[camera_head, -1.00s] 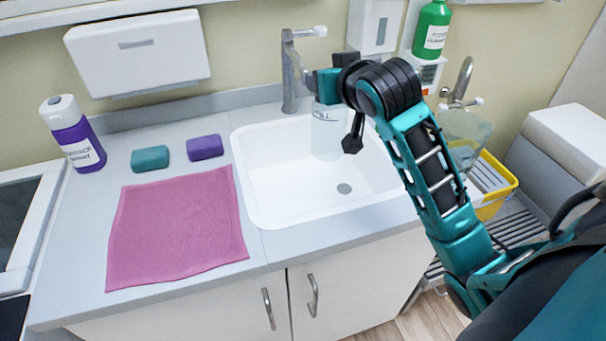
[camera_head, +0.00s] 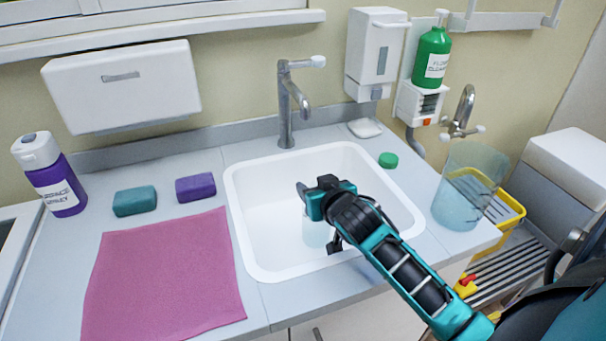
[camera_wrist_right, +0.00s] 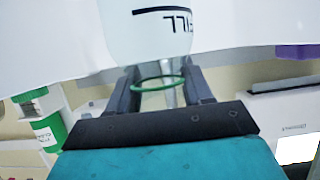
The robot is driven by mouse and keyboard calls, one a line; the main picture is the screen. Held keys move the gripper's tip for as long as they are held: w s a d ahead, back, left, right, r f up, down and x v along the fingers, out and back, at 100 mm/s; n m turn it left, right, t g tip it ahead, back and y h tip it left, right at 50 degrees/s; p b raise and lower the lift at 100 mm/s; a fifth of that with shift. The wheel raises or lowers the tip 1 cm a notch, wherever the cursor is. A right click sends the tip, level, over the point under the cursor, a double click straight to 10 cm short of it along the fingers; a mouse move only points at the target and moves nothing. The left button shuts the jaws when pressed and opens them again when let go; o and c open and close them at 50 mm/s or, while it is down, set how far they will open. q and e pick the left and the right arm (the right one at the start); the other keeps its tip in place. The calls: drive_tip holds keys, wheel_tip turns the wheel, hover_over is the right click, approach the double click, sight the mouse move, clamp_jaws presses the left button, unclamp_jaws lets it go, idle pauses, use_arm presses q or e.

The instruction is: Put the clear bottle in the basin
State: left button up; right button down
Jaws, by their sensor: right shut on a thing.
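The clear bottle (camera_head: 316,233) is inside the outline of the white basin (camera_head: 262,205), mostly hidden by my right gripper (camera_head: 314,190). I cannot tell whether its bottom touches the basin floor. My right gripper is shut on the bottle near its neck. In the right wrist view, the see-through bottle (camera_wrist_right: 165,35) has dark lettering, and a green ring (camera_wrist_right: 158,84) sits at its neck between the two fingers. My left gripper is not in view.
A tap (camera_head: 288,105) stands behind the basin. A green cap (camera_head: 388,160) and a clear container (camera_head: 458,205) are on the right counter.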

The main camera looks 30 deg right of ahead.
drive_tip(key=w+d, duration=0.1)
drive_tip(key=w, duration=0.6)
drive_tip(key=shift+w+d+f, duration=0.3)
drive_tip(key=shift+w+d, duration=0.05)
drive_tip(key=shift+d, duration=0.05)
drive_tip(key=shift+c, duration=2.2)
unclamp_jaws()
drive_tip(key=v, duration=0.7)
drive_tip(key=shift+s+a+p, duration=0.1)
drive_tip(key=shift+s+p, duration=0.1)
drive_tip(key=shift+p, duration=0.1)
